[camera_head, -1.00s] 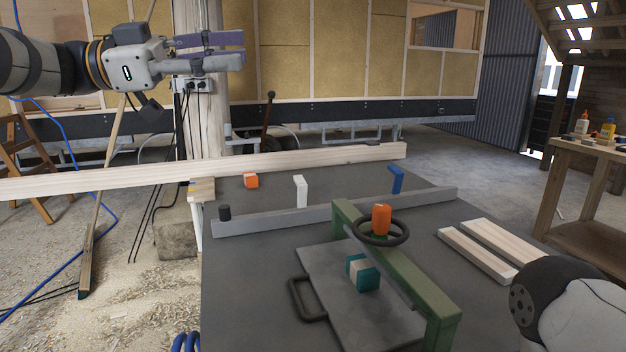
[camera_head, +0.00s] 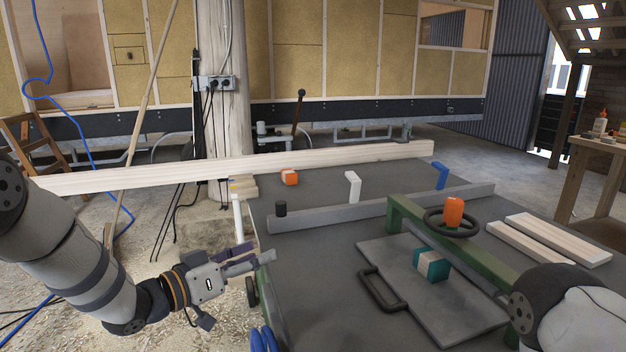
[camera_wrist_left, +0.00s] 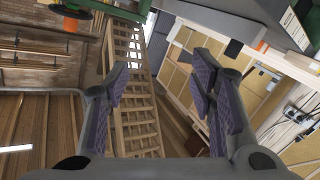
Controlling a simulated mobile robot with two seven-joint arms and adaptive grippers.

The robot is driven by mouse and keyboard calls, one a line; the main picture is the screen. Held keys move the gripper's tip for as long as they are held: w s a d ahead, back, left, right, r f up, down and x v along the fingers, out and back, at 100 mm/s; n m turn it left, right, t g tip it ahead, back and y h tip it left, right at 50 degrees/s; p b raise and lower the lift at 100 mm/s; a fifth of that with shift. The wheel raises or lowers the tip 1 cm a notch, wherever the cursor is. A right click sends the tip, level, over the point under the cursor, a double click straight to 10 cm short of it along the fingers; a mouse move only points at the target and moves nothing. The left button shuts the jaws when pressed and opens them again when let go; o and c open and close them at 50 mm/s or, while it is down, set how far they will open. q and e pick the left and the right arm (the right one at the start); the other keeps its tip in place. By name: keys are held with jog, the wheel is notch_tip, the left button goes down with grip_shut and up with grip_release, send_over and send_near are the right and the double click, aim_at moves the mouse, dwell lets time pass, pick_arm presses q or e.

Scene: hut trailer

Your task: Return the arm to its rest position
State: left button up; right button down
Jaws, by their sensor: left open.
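My left arm comes in from the left in the head view. My left gripper (camera_head: 250,258) is low, just left of the grey table's (camera_head: 330,290) left edge. In the left wrist view the left gripper's (camera_wrist_left: 160,85) two purple-padded fingers stand apart with nothing between them. Part of my right arm shows at the lower right of the head view. My right gripper is out of view.
A long beam (camera_head: 330,160) crosses behind. A post (camera_head: 222,120) stands beyond.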

pick_arm(q)
jog(key=s+a+f+n+g+y, duration=0.2)
jog(key=s+a+f+g+y, duration=0.15)
jog(key=s+f, duration=0.85)
jog(key=s+a+f+n+g+y, duration=0.2)
jog(key=s+f+n+g+y, duration=0.15)
jog(key=s+f, duration=0.85)
jog(key=s+a+f+g+y, duration=0.1)
jog(key=s+a+g, duration=0.1)
jog(key=s, duration=0.7)
jog(key=s+a+f+g+y, duration=0.2)
jog(key=s+g, duration=0.1)
jog(key=s, duration=0.6)
jog(key=s+a+f+g+y, duration=0.1)
jog(key=s+a+f+g, duration=0.1)
jog(key=s, duration=0.7)
jog(key=shift+s+g+y, duration=0.15)
jog(key=shift+g+y, duration=0.15)
jog(key=shift+g, duration=0.2)
jog(key=shift+m+b, duration=0.25)
jog(key=shift+b, duration=0.05)
jog(key=shift+c, duration=0.3)
